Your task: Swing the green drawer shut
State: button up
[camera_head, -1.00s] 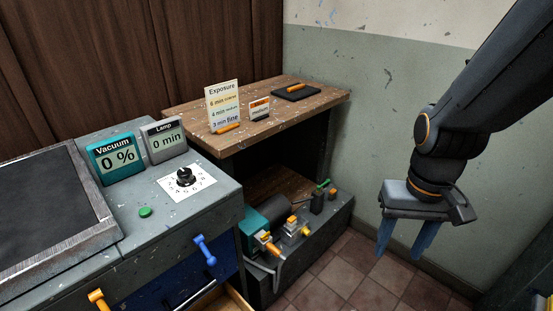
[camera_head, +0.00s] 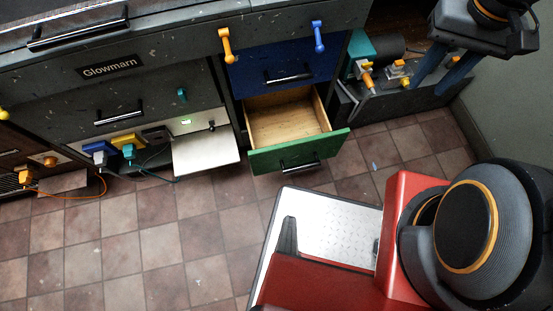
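The green drawer (camera_head: 265,160) is pulled out of the cabinet under a blue drawer (camera_head: 262,70). Its bare wooden inside shows and looks empty. Its green front has a black bar handle (camera_head: 303,163). My gripper (camera_head: 432,86) is at the upper right, pointing down, with its two blue fingers apart and nothing seen between them. In the picture it is right of and above the drawer front, apart from it.
A pale flap or tray (camera_head: 206,153) juts out left of the drawer, with cables (camera_head: 150,170) beside it. Pumps and fittings (camera_head: 395,72) stand on a low unit at the right. Tiled floor (camera_head: 140,235) is clear before the cabinet. My red base fills the lower right.

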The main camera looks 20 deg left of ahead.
aim_at(289, 131)
jog(key=u, duration=0.85)
jog(key=k, duration=0.3)
jog(key=u, duration=0.2)
jog(key=i, duration=0.35)
jog(key=z, duration=1.85)
jog(key=k, duration=0.8)
jog(key=u, duration=1.7)
